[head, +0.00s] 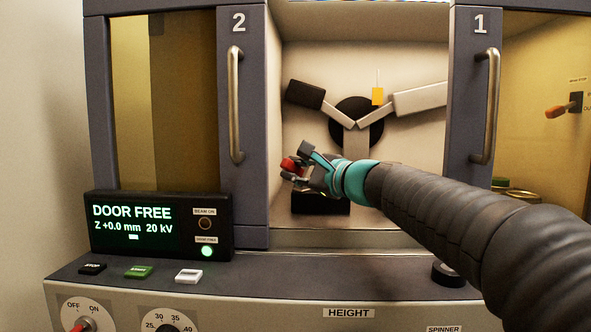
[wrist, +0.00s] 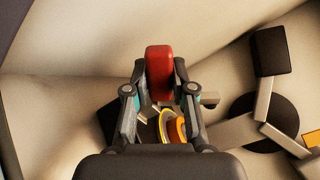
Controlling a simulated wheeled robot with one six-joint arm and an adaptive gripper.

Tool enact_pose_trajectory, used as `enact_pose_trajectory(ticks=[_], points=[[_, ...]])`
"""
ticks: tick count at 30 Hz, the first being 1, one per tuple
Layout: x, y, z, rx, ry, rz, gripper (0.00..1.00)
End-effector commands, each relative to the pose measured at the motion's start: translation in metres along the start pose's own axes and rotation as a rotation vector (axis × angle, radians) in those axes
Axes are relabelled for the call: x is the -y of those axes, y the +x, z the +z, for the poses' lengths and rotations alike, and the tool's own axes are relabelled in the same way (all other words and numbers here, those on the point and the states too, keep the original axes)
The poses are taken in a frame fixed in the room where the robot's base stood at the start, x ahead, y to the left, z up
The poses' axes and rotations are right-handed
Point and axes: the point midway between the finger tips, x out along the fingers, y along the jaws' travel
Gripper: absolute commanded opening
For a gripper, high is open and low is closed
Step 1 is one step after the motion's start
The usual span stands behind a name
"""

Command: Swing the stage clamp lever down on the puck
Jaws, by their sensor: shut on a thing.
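My gripper (head: 296,172) reaches into the open middle chamber. It is shut on the red grip of the clamp lever (head: 289,164). In the wrist view the red grip (wrist: 159,72) stands between the two fingers and sticks out past them. The dark stage block (head: 320,204) is below my gripper on the chamber floor. A yellow and orange rounded part, perhaps the puck (wrist: 176,130), shows between the fingers in the wrist view, partly hidden. I cannot tell whether the lever touches the puck.
A three-armed fixture with a dark round hub (head: 345,108) and an orange tag (head: 377,96) is on the back wall. Door 2 (head: 243,190) and door 1 (head: 468,180) frame the opening. The display (head: 160,226) reads DOOR FREE. Buttons and dials line the front panel.

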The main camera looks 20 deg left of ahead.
Motion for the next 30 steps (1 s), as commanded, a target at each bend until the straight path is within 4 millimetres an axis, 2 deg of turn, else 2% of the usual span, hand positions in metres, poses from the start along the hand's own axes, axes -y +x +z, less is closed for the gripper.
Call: enact_pose_trajectory(ticks=[30], points=[[0.022, 0.0, -0.011, -0.002, 0.842, 0.001, 0.0]])
